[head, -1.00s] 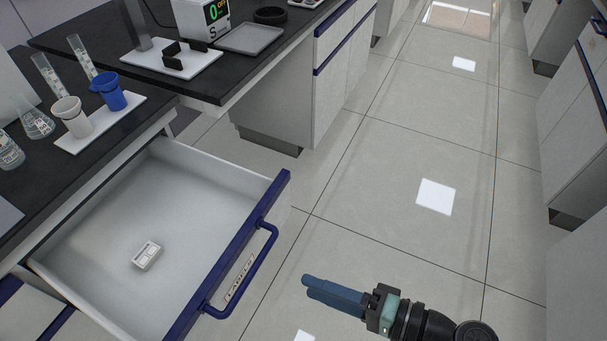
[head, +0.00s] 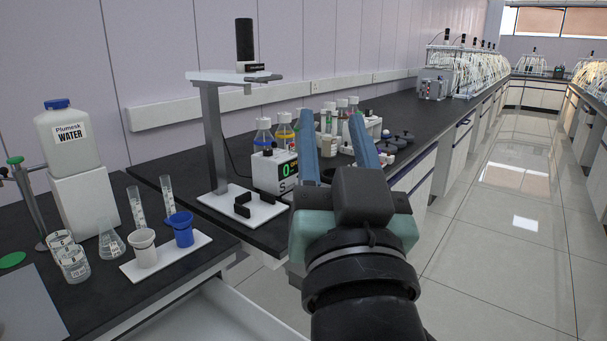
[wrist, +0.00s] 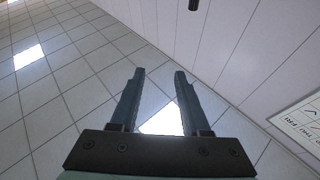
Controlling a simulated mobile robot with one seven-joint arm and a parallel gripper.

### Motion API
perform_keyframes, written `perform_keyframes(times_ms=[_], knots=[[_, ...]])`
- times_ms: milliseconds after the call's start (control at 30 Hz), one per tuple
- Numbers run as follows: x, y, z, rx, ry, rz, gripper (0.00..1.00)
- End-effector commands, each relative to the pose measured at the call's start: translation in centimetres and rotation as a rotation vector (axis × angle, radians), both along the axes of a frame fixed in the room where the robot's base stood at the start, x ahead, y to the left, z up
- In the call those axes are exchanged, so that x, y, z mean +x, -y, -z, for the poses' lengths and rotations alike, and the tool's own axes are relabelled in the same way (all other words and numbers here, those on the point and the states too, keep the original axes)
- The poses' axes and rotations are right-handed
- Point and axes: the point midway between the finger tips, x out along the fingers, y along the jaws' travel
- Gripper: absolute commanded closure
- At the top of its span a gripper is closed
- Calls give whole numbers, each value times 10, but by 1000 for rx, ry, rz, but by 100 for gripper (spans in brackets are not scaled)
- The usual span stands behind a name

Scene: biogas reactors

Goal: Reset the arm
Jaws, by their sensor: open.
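My gripper (head: 336,136) is raised in the middle of the head view, its two blue fingers spread apart and pointing up and away. Nothing is between the fingers. In the wrist view my gripper (wrist: 158,98) is also open and empty, with tiled floor and a pale wall behind it. The gripper and wrist hide part of the bench and the bottles behind them.
The open drawer (head: 228,318) shows at the bottom. The aisle floor (head: 505,225) at right is clear.

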Motion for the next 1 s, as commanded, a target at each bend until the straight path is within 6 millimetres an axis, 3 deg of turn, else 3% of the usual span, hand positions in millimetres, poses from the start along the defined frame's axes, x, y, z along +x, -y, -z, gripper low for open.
perform_keyframes(times_ms=[33, 200, 500, 700, 833, 1000], knots=[[-22, -11, -34, -29, 110, 22, 53], [-99, -31, -129, -96, 430, 114, 53], [-91, -28, -226, -92, 402, 112, 53], [-90, -29, -277, -93, 400, 111, 53], [-90, -29, -295, -92, 399, 110, 53], [-90, -29, -301, -92, 398, 110, 53]])
